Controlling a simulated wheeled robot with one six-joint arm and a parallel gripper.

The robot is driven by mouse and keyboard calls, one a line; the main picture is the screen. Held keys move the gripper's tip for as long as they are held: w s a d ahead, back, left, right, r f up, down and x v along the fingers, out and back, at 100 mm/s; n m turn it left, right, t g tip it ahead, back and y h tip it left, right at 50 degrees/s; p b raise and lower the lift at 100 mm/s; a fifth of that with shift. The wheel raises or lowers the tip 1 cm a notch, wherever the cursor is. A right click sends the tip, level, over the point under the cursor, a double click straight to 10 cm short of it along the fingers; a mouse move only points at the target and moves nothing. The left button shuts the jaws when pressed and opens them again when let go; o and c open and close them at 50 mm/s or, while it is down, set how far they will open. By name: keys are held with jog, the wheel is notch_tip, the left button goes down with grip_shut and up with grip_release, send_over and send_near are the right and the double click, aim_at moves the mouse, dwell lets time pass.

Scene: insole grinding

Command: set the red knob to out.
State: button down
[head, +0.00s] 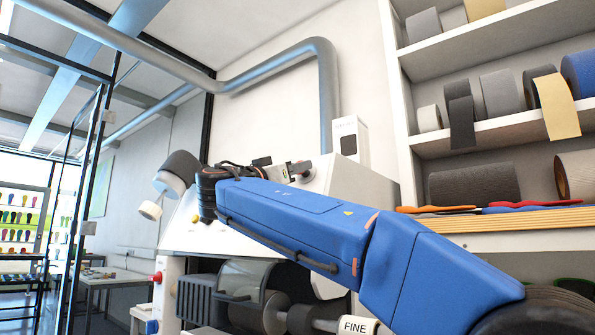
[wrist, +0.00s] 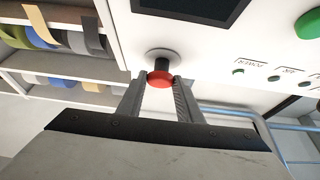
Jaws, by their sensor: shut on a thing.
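The knob's red face shows between the fingertips. In the head view my blue arm reaches to the white machine (head: 346,182), and its wrist hides most of the panel. I cannot read any in or out marking at the knob.
A dark screen (wrist: 195,8) is beside the knob, and a large green button (wrist: 308,24) and small labelled buttons are to the right. Shelves with abrasive rolls (head: 500,92) stand at the right. Grinding rollers (head: 258,312) lie below my arm.

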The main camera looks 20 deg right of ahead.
jog(key=c, duration=1.3)
grip_release()
jog(key=shift+s+a+r, duration=0.1)
jog(key=shift+s+a, duration=0.05)
jog(key=shift+a, duration=0.05)
jog(key=v, duration=1.7)
jog(key=shift+s+a, duration=0.15)
jog(key=shift+a, duration=0.05)
